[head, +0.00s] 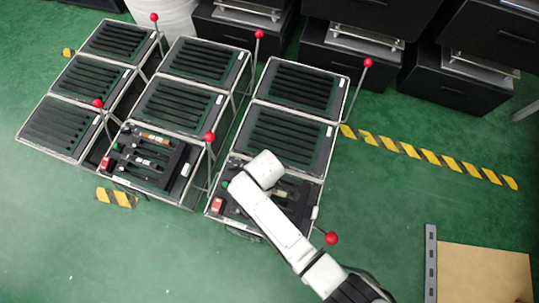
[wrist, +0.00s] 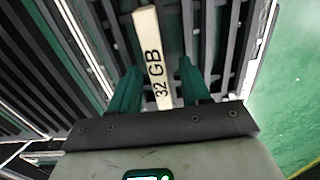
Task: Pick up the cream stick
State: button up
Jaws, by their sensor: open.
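The cream stick (wrist: 152,60) is a long, flat bar marked "32 GB" in dark letters. In the wrist view it lies lengthwise between the two teal fingers of my gripper (wrist: 157,82), with a gap visible on both sides. My gripper is open and not closed on it. The stick's near end runs down to the dark gripper body, so its contact with what lies below cannot be told. In the head view my white arm reaches over the front right fixture (head: 217,203) and hides the gripper's fingers.
Several slatted black fixtures stand in rows, with red-knobbed levers (head: 209,137) rising beside them; one red knob (head: 331,238) is close to my arm. Black cabinets (head: 350,45) stand at the back. A cardboard-coloured panel (head: 485,275) lies at lower right. Green floor is open at right.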

jog(key=shift+c, duration=0.5)
grip_shut()
jog(key=shift+r, duration=0.15)
